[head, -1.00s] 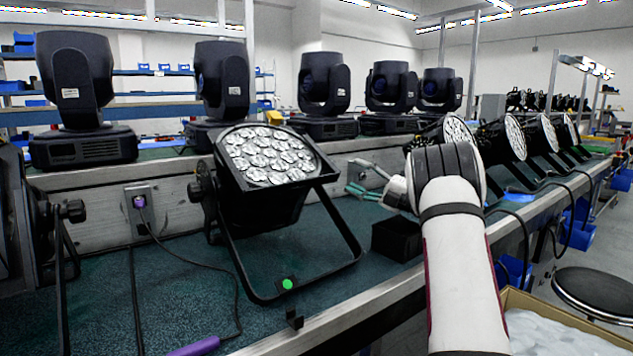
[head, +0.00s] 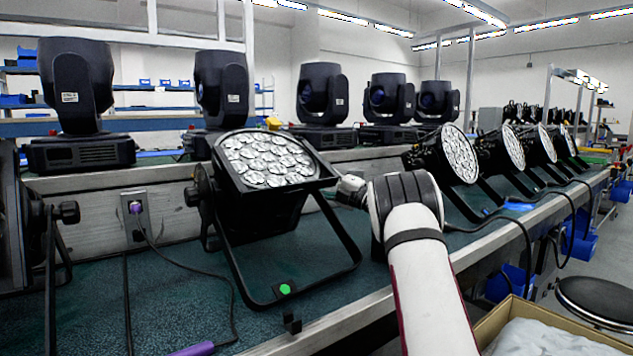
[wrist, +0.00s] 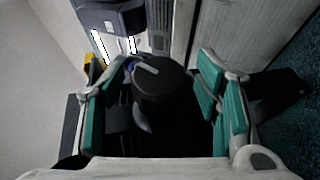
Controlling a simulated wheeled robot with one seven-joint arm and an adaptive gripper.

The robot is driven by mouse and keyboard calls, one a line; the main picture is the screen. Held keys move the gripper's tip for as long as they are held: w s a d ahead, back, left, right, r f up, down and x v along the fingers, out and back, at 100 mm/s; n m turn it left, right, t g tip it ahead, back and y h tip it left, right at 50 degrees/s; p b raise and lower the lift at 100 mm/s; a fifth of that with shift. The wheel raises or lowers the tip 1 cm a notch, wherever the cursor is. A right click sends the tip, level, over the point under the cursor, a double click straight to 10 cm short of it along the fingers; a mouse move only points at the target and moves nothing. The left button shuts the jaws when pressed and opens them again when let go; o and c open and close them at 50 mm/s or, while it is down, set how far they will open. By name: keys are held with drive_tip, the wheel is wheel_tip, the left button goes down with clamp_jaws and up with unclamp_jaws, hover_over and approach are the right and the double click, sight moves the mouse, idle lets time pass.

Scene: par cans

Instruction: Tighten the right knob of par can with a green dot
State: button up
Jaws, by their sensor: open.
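The par can with a green dot (head: 285,289) is a black light with a round lens face (head: 268,158), tilted up on a U-shaped stand on the bench. Its left knob (head: 193,195) shows in the head view; its right side is partly behind my wrist, and its right knob is not seen there. In the wrist view, a round black knob (wrist: 160,80) lies between the teal-padded fingers of my gripper (wrist: 160,92). The fingers are open, one on each side of it, with visible gaps. In the head view my fingers are hidden beside the can's right side.
More par cans (head: 458,155) stand in a row on the right along the bench (head: 150,285). Another stands at the left edge. Moving-head lights (head: 322,95) line the raised ledge behind. A cardboard box (head: 560,335) and a black stool (head: 595,300) are at lower right.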

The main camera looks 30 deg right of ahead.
drive_tip(key=c, duration=1.2)
drive_tip(key=shift+r+h+p, duration=0.15)
drive_tip(key=shift+h+p, duration=0.15)
drive_tip(key=shift+p, duration=0.3)
drive_tip(key=m+g+h+p, duration=0.1)
drive_tip(key=g+p, duration=0.1)
drive_tip(key=p, duration=0.2)
drive_tip(key=shift+r+m+p, duration=0.15)
drive_tip(key=shift+m+p, duration=0.15)
drive_tip(key=shift+p, duration=0.05)
drive_tip(key=g+h+p, duration=0.1)
drive_tip(key=g+p, duration=0.1)
drive_tip(key=p, duration=0.3)
drive_tip(key=shift+m, duration=0.3)
drive_tip(key=shift+f+g+p, duration=0.25)
drive_tip(key=shift+g+p, duration=0.15)
drive_tip(key=shift+p, duration=0.55)
drive_tip(key=o, duration=1.2)
